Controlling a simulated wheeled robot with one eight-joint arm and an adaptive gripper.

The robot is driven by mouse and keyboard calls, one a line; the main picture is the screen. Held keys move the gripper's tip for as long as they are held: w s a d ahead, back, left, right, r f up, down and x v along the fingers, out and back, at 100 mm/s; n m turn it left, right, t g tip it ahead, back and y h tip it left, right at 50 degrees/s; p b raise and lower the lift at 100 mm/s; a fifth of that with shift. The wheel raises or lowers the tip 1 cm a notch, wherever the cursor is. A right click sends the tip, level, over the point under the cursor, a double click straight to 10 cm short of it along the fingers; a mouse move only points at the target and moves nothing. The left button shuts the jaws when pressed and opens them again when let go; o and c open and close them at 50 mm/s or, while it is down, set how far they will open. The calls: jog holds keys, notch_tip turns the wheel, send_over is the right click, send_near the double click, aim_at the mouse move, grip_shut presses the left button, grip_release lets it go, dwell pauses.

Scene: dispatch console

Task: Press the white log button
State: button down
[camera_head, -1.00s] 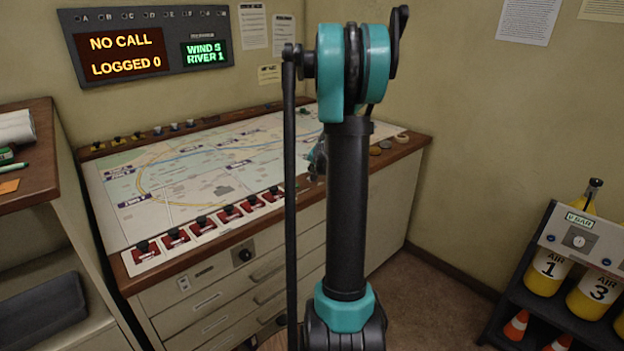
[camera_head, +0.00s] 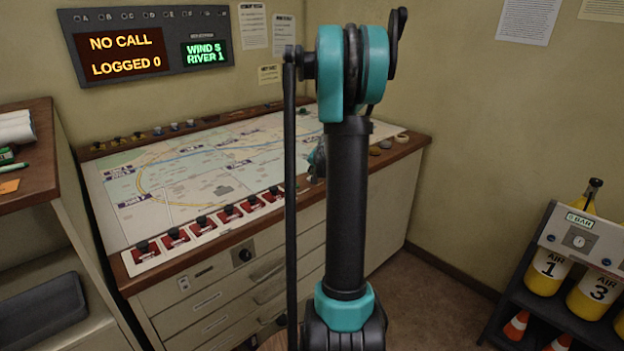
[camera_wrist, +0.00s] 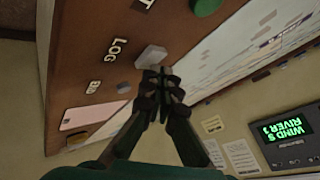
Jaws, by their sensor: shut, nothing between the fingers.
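The white log button (camera_wrist: 151,57) sits on the brown wooden rim of the console beside the printed word LOG (camera_wrist: 117,48) in the wrist view. My gripper (camera_wrist: 162,74) is shut and empty, its fingertips right beside the button; I cannot tell whether they touch it. In the head view my arm hides the button and most of the gripper. The display board (camera_head: 148,47) on the wall reads NO CALL and LOGGED 0.
The map console (camera_head: 190,176) has a row of red switches (camera_head: 205,226) along its front edge. A rack with yellow cylinders (camera_head: 546,277) stands at right.

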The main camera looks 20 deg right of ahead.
jog(key=shift+f, duration=0.4)
dwell(0.3)
jog(key=shift+r, duration=0.8)
jog(key=shift+r, duration=0.1)
jog(key=shift+r, duration=2.45)
notch_tip(320, 180, up, 8)
